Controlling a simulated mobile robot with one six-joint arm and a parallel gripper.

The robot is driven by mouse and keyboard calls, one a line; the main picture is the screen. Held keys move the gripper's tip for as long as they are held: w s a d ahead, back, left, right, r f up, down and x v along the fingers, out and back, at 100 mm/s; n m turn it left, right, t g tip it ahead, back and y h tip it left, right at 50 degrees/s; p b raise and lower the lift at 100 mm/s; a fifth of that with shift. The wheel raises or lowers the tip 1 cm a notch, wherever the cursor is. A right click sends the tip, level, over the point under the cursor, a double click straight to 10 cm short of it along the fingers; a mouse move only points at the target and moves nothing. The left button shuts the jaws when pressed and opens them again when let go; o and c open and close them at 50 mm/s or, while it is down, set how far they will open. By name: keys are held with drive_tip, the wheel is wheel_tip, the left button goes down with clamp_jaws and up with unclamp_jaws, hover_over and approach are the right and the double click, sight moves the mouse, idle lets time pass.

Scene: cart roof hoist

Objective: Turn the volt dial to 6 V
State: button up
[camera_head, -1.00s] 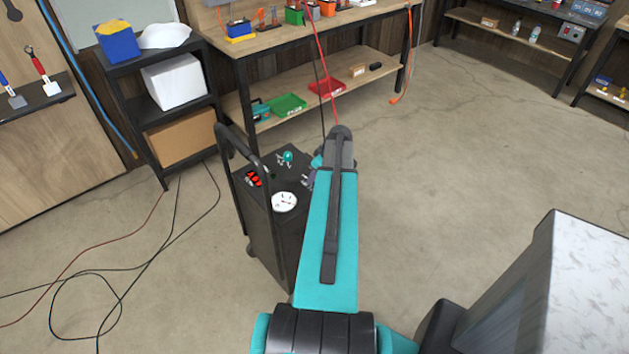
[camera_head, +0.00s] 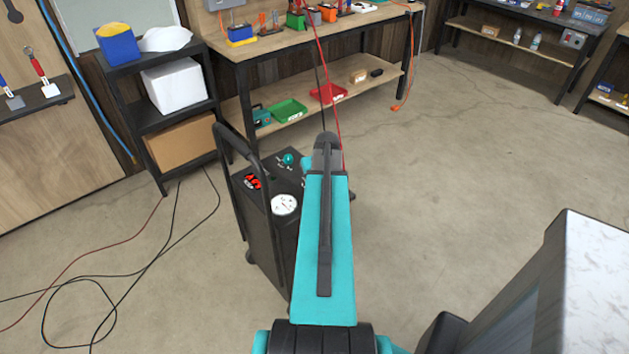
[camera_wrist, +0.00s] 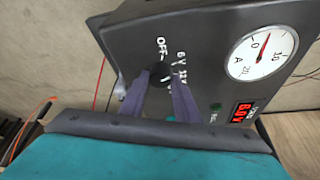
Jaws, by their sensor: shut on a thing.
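The volt dial (camera_wrist: 157,76) is a dark knob on the cart's sloped grey panel in the wrist view, with OFF, 6 V and 12 V printed around it. My gripper (camera_wrist: 160,82) has its two fingers on either side of the dial and is shut on it. The fingers cover part of the knob, so I cannot tell for sure which mark its pointer faces. The black cart (camera_head: 270,225) stands on the floor in the head view. My arm hides the gripper and dial there.
A workbench (camera_head: 270,52) stands behind, and cables (camera_head: 100,285) lie on the left floor.

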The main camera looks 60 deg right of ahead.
drive_tip(key=shift+w+a+f, duration=0.1)
drive_tip(key=shift+a, duration=0.1)
drive_tip(key=o, duration=1)
drive_tip(key=shift+o, duration=0.2)
drive_tip(key=shift+d, duration=0.1)
drive_tip(key=b+v, duration=0.2)
drive_tip(key=v, duration=1.2)
idle(0.4)
